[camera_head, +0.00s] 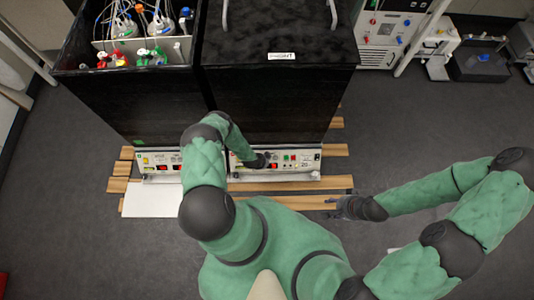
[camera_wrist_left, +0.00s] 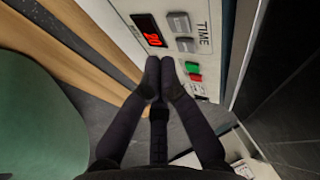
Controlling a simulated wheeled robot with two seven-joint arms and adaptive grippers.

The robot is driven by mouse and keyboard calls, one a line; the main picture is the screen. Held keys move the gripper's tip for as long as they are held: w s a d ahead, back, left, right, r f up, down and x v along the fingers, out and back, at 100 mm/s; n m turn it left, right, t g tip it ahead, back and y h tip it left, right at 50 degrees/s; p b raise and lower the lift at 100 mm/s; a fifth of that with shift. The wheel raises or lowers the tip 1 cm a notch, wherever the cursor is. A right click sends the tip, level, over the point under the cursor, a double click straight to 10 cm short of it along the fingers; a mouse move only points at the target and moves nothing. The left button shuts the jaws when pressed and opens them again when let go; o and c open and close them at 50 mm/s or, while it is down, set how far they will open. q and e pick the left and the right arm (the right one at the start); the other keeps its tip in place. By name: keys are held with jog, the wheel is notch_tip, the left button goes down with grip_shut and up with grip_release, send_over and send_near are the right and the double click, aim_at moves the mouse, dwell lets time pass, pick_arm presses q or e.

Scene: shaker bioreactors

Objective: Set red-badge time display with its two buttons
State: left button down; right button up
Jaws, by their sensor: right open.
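In the left wrist view a pale control panel (camera_wrist_left: 210,50) marked TIME carries a lit red display (camera_wrist_left: 148,30) with digits I cannot read for certain. Beside the display are two grey buttons, one (camera_wrist_left: 179,22) farther off and one (camera_wrist_left: 185,45) nearer. My left gripper (camera_wrist_left: 160,66) has its fingertips together, empty, close to the display and nearer button; contact cannot be told. In the head view my left gripper (camera_head: 262,160) is at the front panel (camera_head: 303,158) of the right black cabinet. My right gripper (camera_head: 343,207) is open and empty over the floor. I cannot see a red badge.
Green (camera_wrist_left: 193,67) and red (camera_wrist_left: 195,78) buttons sit near the left fingertips. The left cabinet (camera_head: 130,100) has its own panel (camera_head: 160,160) and an open top with flasks. Wooden slats (camera_head: 330,182) lie below the cabinets.

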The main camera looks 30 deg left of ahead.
pick_arm(q)
jog(key=d+p+v, duration=0.1)
jog(key=p+v, duration=0.2)
jog(key=v, duration=0.4)
jog(key=shift+s+a+r+p, duration=0.25)
jog(key=shift+a+r+p, duration=0.05)
jog(key=shift+a+r, duration=0.15)
pick_arm(e)
notch_tip(320, 180, up, 4)
jog(key=shift+r, duration=0.1)
pick_arm(q)
jog(key=d+r+n+g+h, duration=0.2)
jog(key=d+r+n, duration=0.65)
jog(key=r, duration=0.75)
jog(key=s+d+r+n, duration=0.1)
jog(key=s+d+r, duration=0.2)
jog(key=r, duration=0.2)
jog(key=s+d+r+n+g, duration=0.1)
jog(key=s+d+r+n, duration=0.1)
jog(key=r, duration=0.4)
jog(key=s+d+r+n+g, duration=0.1)
jog(key=s+d+r+n, duration=0.1)
jog(key=s+d+r, duration=0.2)
jog(key=shift+s+d+r+h+p, duration=0.15)
jog(key=shift+s+r+h+p, duration=0.15)
jog(key=shift+s+r+p, duration=0.4)
pick_arm(e)
jog(key=shift+r, duration=0.4)
